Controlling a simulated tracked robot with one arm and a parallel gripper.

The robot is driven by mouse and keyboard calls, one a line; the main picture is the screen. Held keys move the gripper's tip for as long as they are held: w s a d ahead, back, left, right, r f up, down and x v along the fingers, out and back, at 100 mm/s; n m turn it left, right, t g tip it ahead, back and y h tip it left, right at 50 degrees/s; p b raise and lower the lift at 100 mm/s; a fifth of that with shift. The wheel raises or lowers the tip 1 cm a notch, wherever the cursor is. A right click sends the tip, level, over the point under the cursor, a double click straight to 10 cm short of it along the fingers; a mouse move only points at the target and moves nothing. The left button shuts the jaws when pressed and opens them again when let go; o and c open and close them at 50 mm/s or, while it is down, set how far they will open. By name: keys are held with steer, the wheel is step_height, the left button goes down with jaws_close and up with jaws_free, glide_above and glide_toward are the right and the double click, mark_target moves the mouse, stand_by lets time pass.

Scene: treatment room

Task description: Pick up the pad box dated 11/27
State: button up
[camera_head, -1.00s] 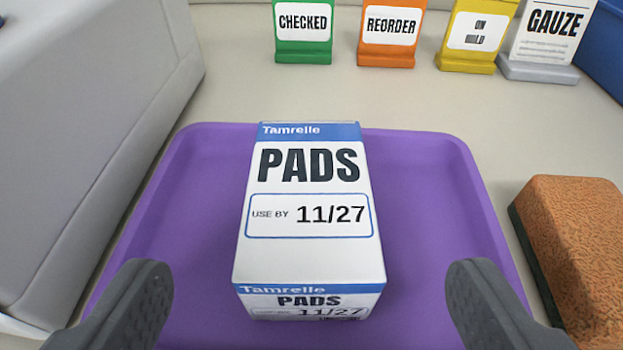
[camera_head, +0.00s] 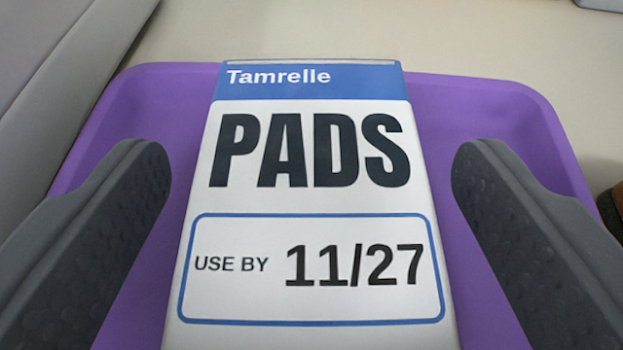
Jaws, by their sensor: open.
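The pad box (camera_head: 312,205) is white with a blue band, and its top reads Tamrelle, PADS, USE BY 11/27. It sits on a purple tray (camera_head: 500,105) and fills the middle of the view; its near end is cut off by the bottom edge. My gripper (camera_head: 312,180) is open, with one dark grey finger on the left and one on the right of the box.
A grey padded block (camera_head: 60,60) stands along the left of the tray. A brown and dark object (camera_head: 612,205) shows at the right edge, mostly cut off.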

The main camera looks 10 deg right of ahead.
steer(key=c, duration=1.1)
steer(key=shift+r, duration=0.1)
